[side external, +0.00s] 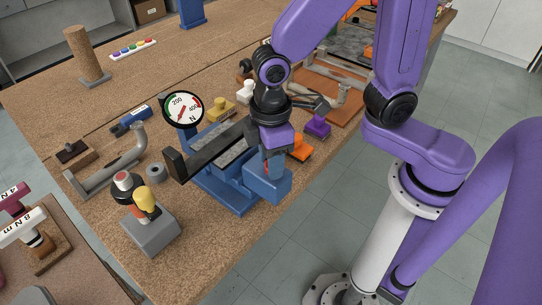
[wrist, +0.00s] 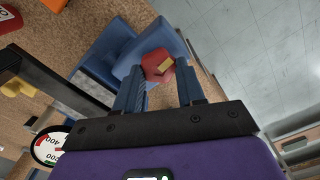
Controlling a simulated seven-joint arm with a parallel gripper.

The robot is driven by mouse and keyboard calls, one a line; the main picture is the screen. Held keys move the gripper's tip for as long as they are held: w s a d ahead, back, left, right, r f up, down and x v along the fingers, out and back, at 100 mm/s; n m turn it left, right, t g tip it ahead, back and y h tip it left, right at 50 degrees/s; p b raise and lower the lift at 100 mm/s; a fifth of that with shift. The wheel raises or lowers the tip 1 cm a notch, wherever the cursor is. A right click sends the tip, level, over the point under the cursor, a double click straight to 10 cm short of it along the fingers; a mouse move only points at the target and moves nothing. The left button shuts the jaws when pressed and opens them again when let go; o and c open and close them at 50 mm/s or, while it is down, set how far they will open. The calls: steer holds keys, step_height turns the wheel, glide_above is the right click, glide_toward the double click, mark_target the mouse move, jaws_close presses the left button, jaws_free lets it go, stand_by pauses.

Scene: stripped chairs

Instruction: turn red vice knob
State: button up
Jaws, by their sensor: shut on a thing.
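The red vice knob (wrist: 157,65) sits at the outer end of the blue vice and carries a small yellowish mark. It lies between the two fingertips of my gripper (wrist: 158,74) in the wrist view. In the side view my gripper (side external: 271,160) points down at the vice's right end, shut on the knob, which shows only as a sliver of red (side external: 266,168). The blue vice (side external: 225,192) has dark, long jaws and stands at the bench's front edge. A round dial (side external: 183,110) marked N stands behind it, its needle pointing low; it also shows in the wrist view (wrist: 50,147).
An orange part (side external: 299,148) and a purple part (side external: 317,126) lie close by on the right. Grey pipework (side external: 110,170) lies at left. Floor is open beyond the bench edge.

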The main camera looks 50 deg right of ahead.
steer(key=n, duration=0.4)
steer(key=shift+w+n, duration=0.15)
steer(key=shift+n, duration=0.15)
steer(key=n, duration=0.4)
steer(key=shift+r+n, duration=0.1)
steer(key=shift+n, duration=0.2)
steer(key=n, duration=0.4)
steer(key=shift+s+n, duration=0.15)
steer(key=shift+n, duration=0.9)
steer(key=shift+s+n, duration=0.1)
steer(key=shift+n, duration=0.95)
steer(key=o, duration=1)
steer(key=shift+o, duration=0.2)
steer(key=shift+s+d, duration=0.1)
